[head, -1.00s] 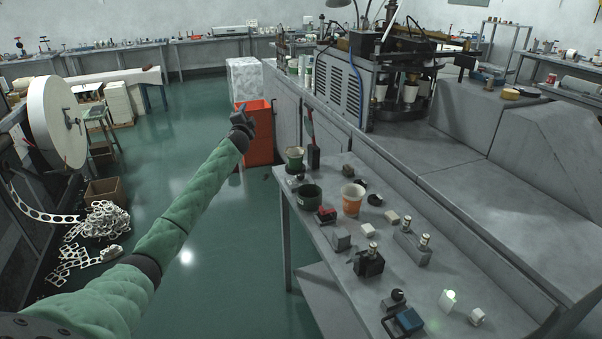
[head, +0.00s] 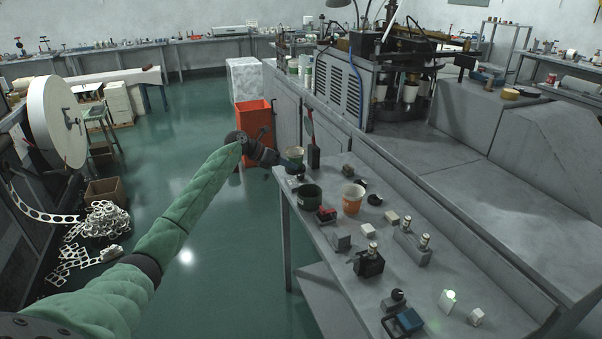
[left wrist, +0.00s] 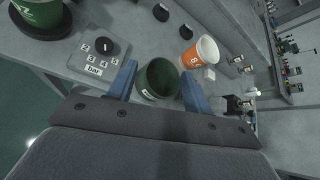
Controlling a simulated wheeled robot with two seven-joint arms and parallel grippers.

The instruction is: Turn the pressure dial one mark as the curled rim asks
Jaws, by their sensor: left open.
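The pressure dial is a black knob (left wrist: 108,47) with a white line, on a grey block with number tags and a "bar" tag, left of my fingers in the left wrist view. I cannot tell which tag the line marks. My left gripper (left wrist: 159,87) is open, its blue fingers apart and holding nothing. In the head view the gripper (head: 286,166) is over the table's far left end, hiding part of what lies there. A dark green cup (left wrist: 157,80) shows between the fingers, below them. Another green cup (left wrist: 42,18) stands upper left. Rim details are too small to judge.
An orange and white cup (head: 353,198) stands right of the dark green cup (head: 309,196). Small blocks and fixtures crowd the grey table (head: 322,247). The forming machine (head: 345,90) stands behind. An orange bin (head: 254,118) is on the floor, left of the table.

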